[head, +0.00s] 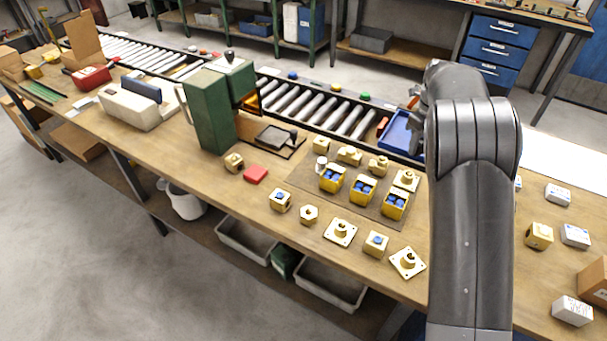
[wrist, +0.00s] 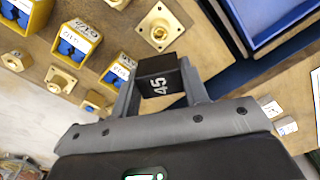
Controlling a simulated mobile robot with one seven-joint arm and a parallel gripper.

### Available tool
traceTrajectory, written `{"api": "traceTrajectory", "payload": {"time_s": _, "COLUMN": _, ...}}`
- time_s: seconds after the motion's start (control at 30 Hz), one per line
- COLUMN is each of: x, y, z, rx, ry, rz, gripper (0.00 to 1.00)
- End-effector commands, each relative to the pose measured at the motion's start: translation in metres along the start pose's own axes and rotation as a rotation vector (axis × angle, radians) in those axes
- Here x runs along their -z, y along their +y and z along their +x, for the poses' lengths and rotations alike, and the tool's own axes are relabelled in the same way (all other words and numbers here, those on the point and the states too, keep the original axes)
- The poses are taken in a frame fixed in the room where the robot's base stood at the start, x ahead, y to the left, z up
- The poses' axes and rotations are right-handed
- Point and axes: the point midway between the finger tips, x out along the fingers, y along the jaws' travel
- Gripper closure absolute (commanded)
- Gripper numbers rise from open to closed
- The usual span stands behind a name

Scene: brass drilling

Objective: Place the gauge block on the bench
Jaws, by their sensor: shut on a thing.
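The gauge block (wrist: 158,82) is a small black block marked 45 in the wrist view. My gripper (wrist: 160,88) is shut on it, with one finger on each side. The bench (head: 175,140) is a long wooden top in the head view, and its wood also shows behind the block in the wrist view. The head view does not show the gripper or block; my arm hides that part of the bench. I cannot tell how high the block is held.
Yellow bins with blue inserts (head: 363,190) and brass parts (head: 341,232) crowd the bench left of my arm. A blue tray (head: 399,136) stands behind. White boxes (head: 558,194) lie to the right. A green machine (head: 212,110) and roller conveyor (head: 310,110) are further off.

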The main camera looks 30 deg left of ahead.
Motion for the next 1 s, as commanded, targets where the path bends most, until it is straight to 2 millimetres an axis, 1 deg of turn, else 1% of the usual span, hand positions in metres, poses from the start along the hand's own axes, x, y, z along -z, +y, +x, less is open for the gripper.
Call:
{"api": "traceTrajectory", "payload": {"time_s": 0.03, "x": -0.021, "y": 0.023, "z": 0.001, "rx": 0.0, "ry": -0.001, "rz": -0.041, "gripper": 0.95}}
{"api": "traceTrajectory", "payload": {"time_s": 0.07, "x": -0.032, "y": 0.035, "z": 0.002, "rx": 0.0, "ry": -0.002, "rz": -0.06, "gripper": 0.95}}
{"api": "traceTrajectory", "payload": {"time_s": 0.1, "x": -0.045, "y": 0.051, "z": 0.003, "rx": 0.001, "ry": -0.002, "rz": -0.086, "gripper": 0.95}}
{"api": "traceTrajectory", "payload": {"time_s": 0.17, "x": -0.065, "y": 0.077, "z": 0.004, "rx": 0.001, "ry": -0.003, "rz": -0.125, "gripper": 0.95}}
{"api": "traceTrajectory", "payload": {"time_s": 0.2, "x": -0.077, "y": 0.094, "z": 0.005, "rx": 0.002, "ry": -0.005, "rz": -0.151, "gripper": 0.95}}
{"api": "traceTrajectory", "payload": {"time_s": 0.27, "x": -0.095, "y": 0.122, "z": 0.006, "rx": 0.001, "ry": -0.006, "rz": -0.192, "gripper": 0.95}}
{"api": "traceTrajectory", "payload": {"time_s": 0.3, "x": -0.106, "y": 0.14, "z": 0.008, "rx": 0.001, "ry": -0.006, "rz": -0.217, "gripper": 0.95}}
{"api": "traceTrajectory", "payload": {"time_s": 0.37, "x": -0.121, "y": 0.168, "z": 0.009, "rx": 0.0, "ry": -0.007, "rz": -0.255, "gripper": 0.95}}
{"api": "traceTrajectory", "payload": {"time_s": 0.4, "x": -0.131, "y": 0.188, "z": 0.01, "rx": 0.0, "ry": -0.008, "rz": -0.281, "gripper": 0.95}}
{"api": "traceTrajectory", "payload": {"time_s": 0.47, "x": -0.144, "y": 0.217, "z": 0.011, "rx": 0.0, "ry": -0.01, "rz": -0.32, "gripper": 0.95}}
{"api": "traceTrajectory", "payload": {"time_s": 0.5, "x": -0.152, "y": 0.237, "z": 0.012, "rx": -0.001, "ry": -0.012, "rz": -0.346, "gripper": 0.95}}
{"api": "traceTrajectory", "payload": {"time_s": 0.57, "x": -0.162, "y": 0.266, "z": 0.014, "rx": -0.002, "ry": -0.013, "rz": -0.381, "gripper": 0.95}}
{"api": "traceTrajectory", "payload": {"time_s": 0.6, "x": -0.168, "y": 0.284, "z": 0.015, "rx": -0.002, "ry": -0.013, "rz": -0.405, "gripper": 0.95}}
{"api": "traceTrajectory", "payload": {"time_s": 0.7, "x": -0.179, "y": 0.325, "z": 0.017, "rx": -0.002, "ry": -0.014, "rz": -0.455, "gripper": 0.95}}
{"api": "traceTrajectory", "payload": {"time_s": 0.8, "x": -0.186, "y": 0.357, "z": 0.018, "rx": -0.003, "ry": -0.016, "rz": -0.492, "gripper": 0.95}}
{"api": "traceTrajectory", "payload": {"time_s": 0.9, "x": -0.19, "y": 0.377, "z": 0.019, "rx": -0.003, "ry": -0.017, "rz": -0.517, "gripper": 0.95}}
{"api": "traceTrajectory", "payload": {"time_s": 1.0, "x": -0.193, "y": 0.39, "z": 0.021, "rx": -0.004, "ry": -0.017, "rz": -0.53, "gripper": 0.95}}
